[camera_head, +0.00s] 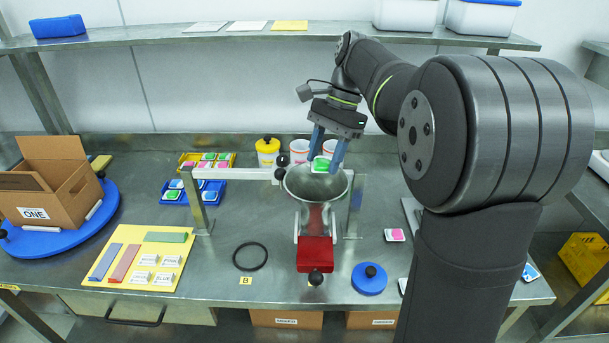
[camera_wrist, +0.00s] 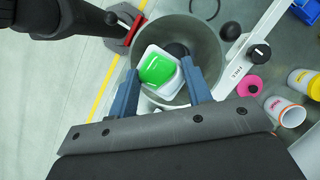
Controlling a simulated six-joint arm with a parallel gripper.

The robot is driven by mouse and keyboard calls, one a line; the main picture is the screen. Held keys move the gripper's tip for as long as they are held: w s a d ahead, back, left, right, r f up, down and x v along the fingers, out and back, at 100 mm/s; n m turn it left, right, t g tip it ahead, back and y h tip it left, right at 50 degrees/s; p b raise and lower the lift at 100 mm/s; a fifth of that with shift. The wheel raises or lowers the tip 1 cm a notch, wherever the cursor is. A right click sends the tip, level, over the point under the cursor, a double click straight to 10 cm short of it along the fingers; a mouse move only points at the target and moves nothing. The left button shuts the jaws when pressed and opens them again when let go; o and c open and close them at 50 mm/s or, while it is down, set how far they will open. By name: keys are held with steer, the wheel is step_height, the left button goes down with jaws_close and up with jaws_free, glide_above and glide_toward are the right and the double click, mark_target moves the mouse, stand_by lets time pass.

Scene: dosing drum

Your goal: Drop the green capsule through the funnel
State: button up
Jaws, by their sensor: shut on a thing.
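The green capsule (camera_head: 320,165), a small white piece with a green top, is between the blue fingers of my gripper (camera_head: 325,160). My gripper is shut on it and holds it over the mouth of the grey metal funnel (camera_head: 299,190). In the wrist view the green capsule (camera_wrist: 158,68) shows between the fingertips (camera_wrist: 158,85), in front of the funnel's round bowl (camera_wrist: 205,42). The exact height above the rim is hard to tell. A red box-shaped part (camera_head: 316,254) with a black knob sits below the funnel.
A metal frame (camera_head: 355,200) stands around the funnel. White and yellow canisters (camera_head: 268,150) stand behind it. Blue (camera_head: 175,194) and yellow trays of capsules lie left. A blue disc (camera_head: 369,283), a black ring (camera_head: 250,257) and a pink capsule (camera_head: 394,235) lie on the bench.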

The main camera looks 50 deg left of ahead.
mark_target(325, 171)
steer(key=shift+f, duration=2.2)
steer(key=o, duration=1)
steer(key=shift+o, duration=0.2)
steer(key=v, duration=1.2)
steer(key=shift+s, duration=0.1)
steer(key=x, duration=1.1)
steer(key=shift+s+f, duration=0.1)
steer(key=shift+f, duration=0.25)
steer(key=shift+r, duration=1.55)
